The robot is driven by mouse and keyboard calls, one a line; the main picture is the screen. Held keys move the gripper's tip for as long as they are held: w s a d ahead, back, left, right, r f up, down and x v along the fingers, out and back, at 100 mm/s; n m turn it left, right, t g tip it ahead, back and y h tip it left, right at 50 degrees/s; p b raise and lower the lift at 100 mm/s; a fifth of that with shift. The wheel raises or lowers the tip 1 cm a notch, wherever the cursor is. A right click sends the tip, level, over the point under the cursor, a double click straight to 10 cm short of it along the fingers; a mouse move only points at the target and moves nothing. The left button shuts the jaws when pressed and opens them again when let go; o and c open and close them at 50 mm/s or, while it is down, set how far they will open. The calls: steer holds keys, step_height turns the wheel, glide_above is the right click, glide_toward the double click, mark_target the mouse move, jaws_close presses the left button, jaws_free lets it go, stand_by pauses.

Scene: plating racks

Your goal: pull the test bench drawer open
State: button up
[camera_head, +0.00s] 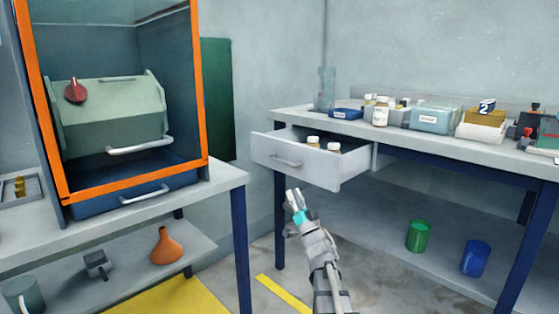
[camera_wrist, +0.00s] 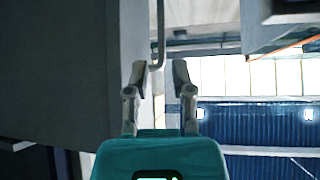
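The test bench drawer (camera_head: 310,173) is a light grey drawer under the left end of the right bench, and it stands pulled out. Its bar handle (camera_head: 287,160) is on the front panel. My gripper (camera_head: 296,198) is in front of the drawer and appears below the handle in the head view. In the wrist view, my gripper (camera_wrist: 158,76) has its two fingers apart with nothing clamped between them. A grey handle bar (camera_wrist: 158,32) ends near the gap between the fingertips; I cannot tell whether it touches them.
Small bottles (camera_head: 313,142) stand in the drawer. The right bench top (camera_head: 415,140) holds boxes and bottles. A green cup (camera_head: 418,236) and a blue cup (camera_head: 474,258) stand on its lower shelf. An orange-framed cabinet (camera_head: 120,110) stands on the left bench. Floor shows between the benches.

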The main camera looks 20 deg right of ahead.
mark_target(279, 161)
steer(key=shift+p+x, duration=4.25)
steer(key=shift+x, duration=2.1)
jaws_close()
